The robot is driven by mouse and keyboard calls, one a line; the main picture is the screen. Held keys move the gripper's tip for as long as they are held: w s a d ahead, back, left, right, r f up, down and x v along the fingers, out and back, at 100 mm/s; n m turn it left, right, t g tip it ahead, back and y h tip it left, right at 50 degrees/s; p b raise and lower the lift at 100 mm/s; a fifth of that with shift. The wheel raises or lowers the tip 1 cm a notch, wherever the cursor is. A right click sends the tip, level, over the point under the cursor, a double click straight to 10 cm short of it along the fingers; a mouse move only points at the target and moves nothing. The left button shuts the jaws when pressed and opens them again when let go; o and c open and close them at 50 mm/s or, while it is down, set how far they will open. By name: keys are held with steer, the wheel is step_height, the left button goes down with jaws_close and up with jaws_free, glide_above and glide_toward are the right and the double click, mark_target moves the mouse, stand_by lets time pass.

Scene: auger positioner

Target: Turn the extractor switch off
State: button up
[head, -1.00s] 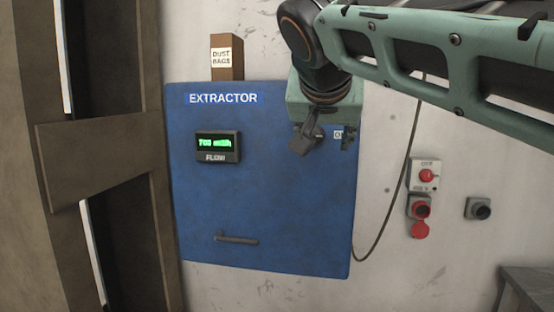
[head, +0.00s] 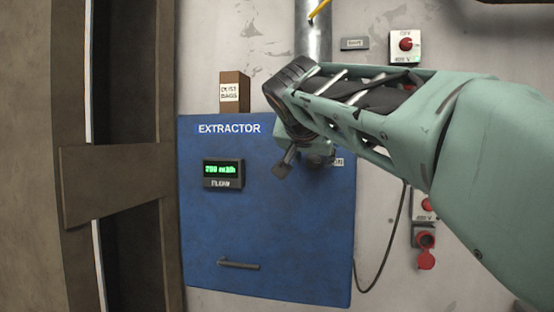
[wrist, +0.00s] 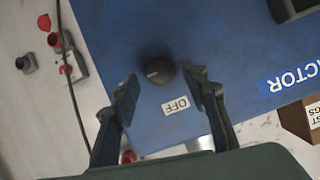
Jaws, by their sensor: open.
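The extractor (head: 300,240) is a blue wall cabinet with a lit green flow display (head: 223,170). Its switch, a round dark knob (wrist: 157,72) with a pale line, is on the blue face in the wrist view. An OFF label (wrist: 175,106) sits close beside it. My gripper (wrist: 162,86) is open, with one finger on each side of the knob and visible space between them. I cannot tell how deep the fingertips reach. In the head view my gripper (head: 292,165) is in front of the upper right of the cabinet and hides the knob.
A dust bags box (head: 234,92) stands on top of the cabinet. A metal duct (head: 313,40) rises behind my arm. Red switches and sockets (head: 405,45) are on the wall to the right. A handle (head: 239,265) sticks out low on the cabinet. A brown post (head: 110,190) stands left.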

mark_target(314, 162)
steer(key=shift+x, duration=1.1)
jaws_close()
